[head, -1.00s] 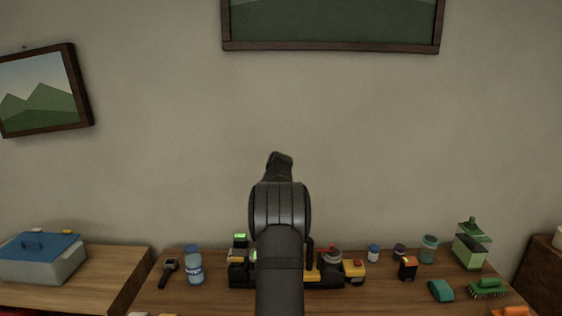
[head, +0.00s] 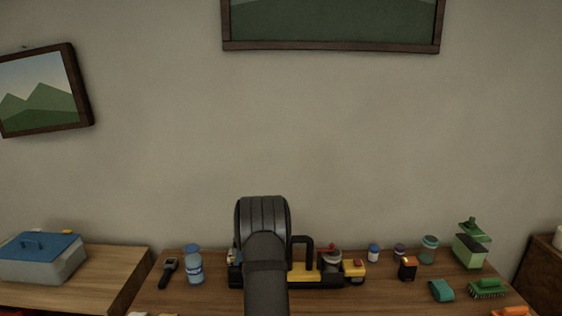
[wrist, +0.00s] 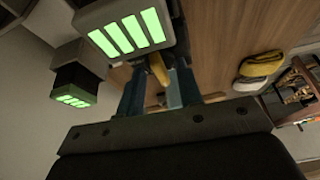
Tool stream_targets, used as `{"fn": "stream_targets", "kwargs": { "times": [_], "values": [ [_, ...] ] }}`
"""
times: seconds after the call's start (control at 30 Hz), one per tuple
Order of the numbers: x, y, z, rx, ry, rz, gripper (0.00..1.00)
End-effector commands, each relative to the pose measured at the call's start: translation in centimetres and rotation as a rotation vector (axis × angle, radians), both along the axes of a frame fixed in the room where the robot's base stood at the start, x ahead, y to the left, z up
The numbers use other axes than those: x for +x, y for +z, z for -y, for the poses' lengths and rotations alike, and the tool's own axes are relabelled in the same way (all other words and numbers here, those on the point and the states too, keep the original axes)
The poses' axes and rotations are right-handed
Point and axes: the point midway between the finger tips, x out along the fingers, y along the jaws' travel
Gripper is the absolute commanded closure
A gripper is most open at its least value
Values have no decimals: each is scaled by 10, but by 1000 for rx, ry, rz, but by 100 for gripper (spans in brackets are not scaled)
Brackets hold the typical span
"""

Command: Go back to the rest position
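My arm rises in the middle of the head view and hides my gripper there. In the wrist view my gripper (wrist: 160,92) shows two dark bluish fingers with a gap between them. It looks open, and I see nothing clearly held. A grey block with lit green bars (wrist: 127,33) is large and close, just beyond the fingers. A second dark block with green bars (wrist: 75,98) is at the left. A yellow piece (wrist: 159,70) shows beyond the finger gap; I cannot tell how far it is.
On the wooden table (head: 215,302) stand a blue bottle (head: 194,265), a black and yellow device (head: 302,270) partly behind my arm, several small jars and a green dispenser (head: 470,246). A blue-lidded box (head: 42,262) is at the left.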

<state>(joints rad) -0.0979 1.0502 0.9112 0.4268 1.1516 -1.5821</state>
Motion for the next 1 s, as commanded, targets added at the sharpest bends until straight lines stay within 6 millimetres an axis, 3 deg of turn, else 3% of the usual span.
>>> {"fn": "stream_targets", "kwargs": {
  "times": [0.6, 1.0],
  "values": [
    [-6, 2, -1, -1, -514, 2, 67],
    [-7, 2, -3, 0, -676, 1, 67]
  ]
}}
